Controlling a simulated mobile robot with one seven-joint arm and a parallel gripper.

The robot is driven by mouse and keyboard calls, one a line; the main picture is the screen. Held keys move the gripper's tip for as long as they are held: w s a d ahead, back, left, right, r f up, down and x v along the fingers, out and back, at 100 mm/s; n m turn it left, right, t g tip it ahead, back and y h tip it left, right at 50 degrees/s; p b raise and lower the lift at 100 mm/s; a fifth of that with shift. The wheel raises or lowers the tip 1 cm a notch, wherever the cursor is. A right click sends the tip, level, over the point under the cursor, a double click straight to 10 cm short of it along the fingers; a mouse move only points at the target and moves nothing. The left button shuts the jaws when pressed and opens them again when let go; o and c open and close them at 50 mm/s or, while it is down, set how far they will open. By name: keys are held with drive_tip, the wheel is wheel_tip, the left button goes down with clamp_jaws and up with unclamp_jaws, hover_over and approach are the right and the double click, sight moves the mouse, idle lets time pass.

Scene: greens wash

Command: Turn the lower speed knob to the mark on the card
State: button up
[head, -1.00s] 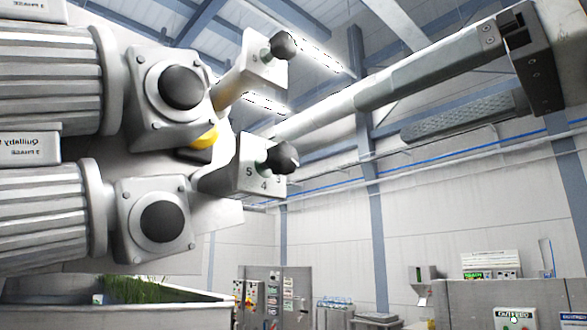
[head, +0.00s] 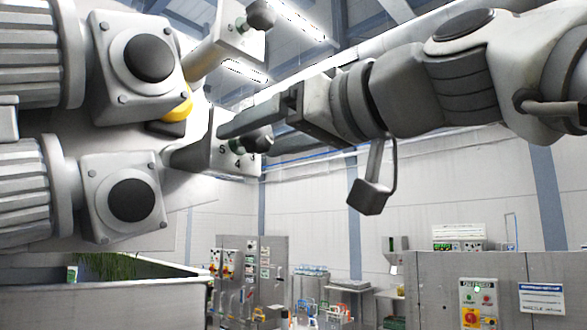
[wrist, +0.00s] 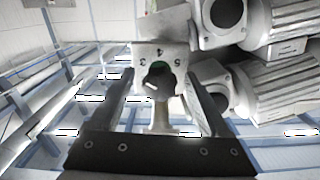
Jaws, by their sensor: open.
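The lower speed knob (head: 259,141) is a black ball knob on a pale plate (head: 222,154) numbered 5, 4 and 3. My gripper (head: 238,128) reaches in from the right in the head view, with a finger just above and partly across the knob. In the wrist view, the dark knob (wrist: 158,84) with a light line on it sits between the open fingers of my gripper (wrist: 155,100). I see no contact. A white card with a blue header (head: 541,298) hangs at the lower right; its text is too small to read.
Grey motors (head: 25,190) fill the left. A trough (head: 120,296) with greens stands below. A control panel (head: 478,303) is at the lower right. The air below my gripper is clear.

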clamp_jaws()
idle(0.4)
drive_tip(key=shift+m, duration=0.3)
drive_tip(key=m, duration=1.1)
drive_tip(key=shift+s+a+r+p, duration=0.1)
drive_tip(key=shift+p, duration=0.3)
idle(0.3)
unclamp_jaws()
